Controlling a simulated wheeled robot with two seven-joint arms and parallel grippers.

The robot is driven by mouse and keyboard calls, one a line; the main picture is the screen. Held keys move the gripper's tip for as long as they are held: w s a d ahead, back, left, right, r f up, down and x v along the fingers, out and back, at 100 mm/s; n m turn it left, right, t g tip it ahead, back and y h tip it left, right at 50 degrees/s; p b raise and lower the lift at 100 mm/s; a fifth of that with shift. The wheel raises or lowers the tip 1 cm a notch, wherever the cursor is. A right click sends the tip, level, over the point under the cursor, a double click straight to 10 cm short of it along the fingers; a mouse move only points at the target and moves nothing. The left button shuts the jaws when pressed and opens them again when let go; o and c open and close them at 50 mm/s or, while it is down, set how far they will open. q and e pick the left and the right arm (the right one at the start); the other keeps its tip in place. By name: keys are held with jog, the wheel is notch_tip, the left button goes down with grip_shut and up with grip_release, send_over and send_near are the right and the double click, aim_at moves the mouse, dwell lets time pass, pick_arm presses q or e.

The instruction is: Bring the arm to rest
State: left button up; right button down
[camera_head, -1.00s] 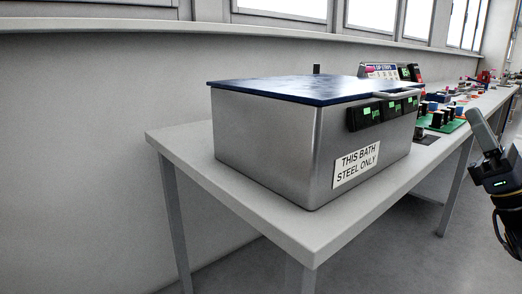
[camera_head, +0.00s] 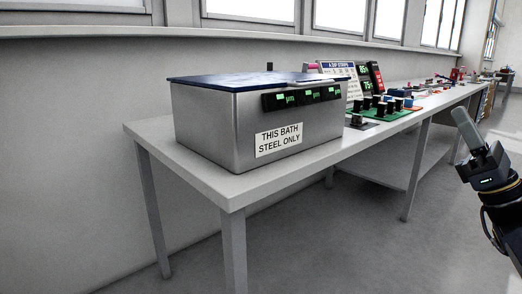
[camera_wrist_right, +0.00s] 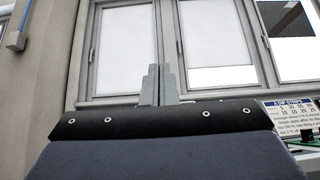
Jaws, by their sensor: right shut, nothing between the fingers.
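My right gripper (camera_head: 466,128) is at the right edge of the head view, raised in free air to the right of the bench and pointing up. Its fingers are together with nothing between them. In the right wrist view the two grey fingers (camera_wrist_right: 155,85) stand side by side against the windows. My left gripper does not show in any view.
A steel bath (camera_head: 215,130) with a blue lid (camera_head: 225,80) and a "THIS BATH STEEL ONLY" label stands on a long white bench (camera_head: 150,130). Farther along are a green board (camera_head: 385,118) with dark cylinders, a sign (camera_head: 338,70) and displays. Floor right of the bench is clear.

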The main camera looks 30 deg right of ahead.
jog(key=w+a+f+n+g+y, duration=0.25)
jog(key=a+f+n+g, duration=0.55)
jog(key=a, duration=0.4)
jog(key=w+a+f+n+g+y, duration=0.2)
jog(key=w+a+f+n+g, duration=0.3)
jog(key=a+f, duration=0.65)
jog(key=s+a+f+n+g+h, duration=0.4)
jog(key=s+f+n, duration=0.1)
jog(key=f+n, duration=0.45)
jog(key=s+a+f+n+g+h, duration=0.45)
jog(key=f+n, duration=0.35)
jog(key=f, duration=0.2)
notch_tip(320, 180, up, 36)
jog(key=p, duration=3.6)
jog(key=shift+f+n, duration=0.15)
jog(key=shift+n, duration=0.3)
